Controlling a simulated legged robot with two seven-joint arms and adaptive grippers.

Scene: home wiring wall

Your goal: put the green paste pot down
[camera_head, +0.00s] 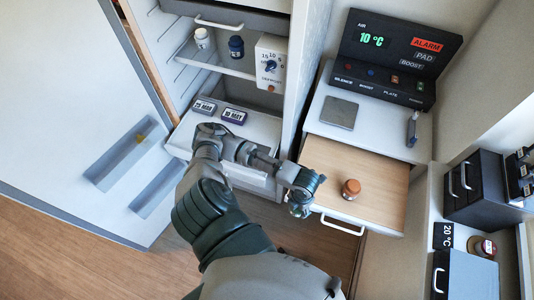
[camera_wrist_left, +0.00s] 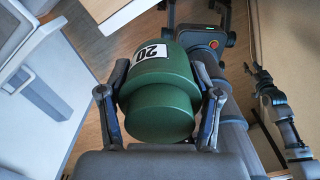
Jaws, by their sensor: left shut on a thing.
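The green paste pot (camera_wrist_left: 160,118) fills the middle of the left wrist view, with a white label reading 20. My left gripper (camera_wrist_left: 157,72) is shut on it, one finger on each side. The pot is in the air, with wood floor behind it. In the head view my arm reaches across to the front of the pull-out board, and I cannot make out the pot there. Part of another arm of mine (camera_wrist_left: 285,125) shows at the right of the left wrist view; its jaw state is unclear.
An orange-brown pot (camera_head: 351,189) stands on the wooden pull-out board (camera_head: 385,180). A grey square plate (camera_head: 338,113) lies on the white counter behind, below the ALARM panel (camera_head: 400,50). The open fridge (camera_head: 215,60) holds two jars and two date cards. Dark drawers (camera_head: 475,185) stand right.

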